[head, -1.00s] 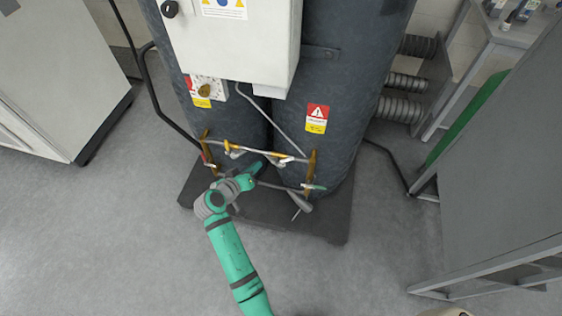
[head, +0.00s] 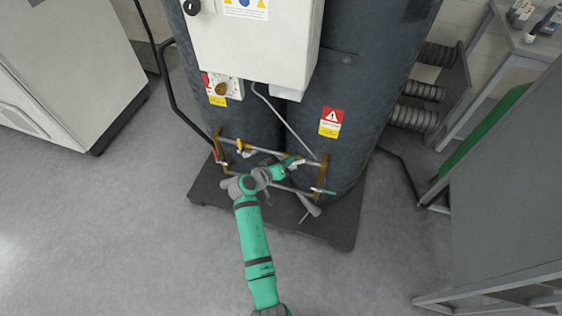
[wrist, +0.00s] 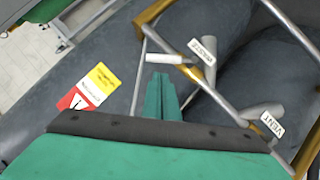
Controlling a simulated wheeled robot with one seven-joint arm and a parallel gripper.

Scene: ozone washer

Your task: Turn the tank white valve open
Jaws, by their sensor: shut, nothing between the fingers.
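The tank (head: 355,95) is dark grey, with pipes and valves low on its front. In the wrist view, a short white valve handle (wrist: 170,58) sticks out by a grey pipe with a white tag (wrist: 202,50). A second pale handle (wrist: 262,110) sits to the right by another tag (wrist: 272,124). The tag text is hard to read. My gripper (wrist: 162,92) is shut and empty, its tips just below the first handle in the picture; I cannot tell whether they touch. In the head view, my gripper (head: 296,161) covers the right part of the upper pipe.
Brass uprights (head: 322,172) stand at the pipes' ends. A pale lever (head: 322,191) sits at the right one. A white control box (head: 255,50) hangs above. The dark base plate (head: 335,228) lies under the tank.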

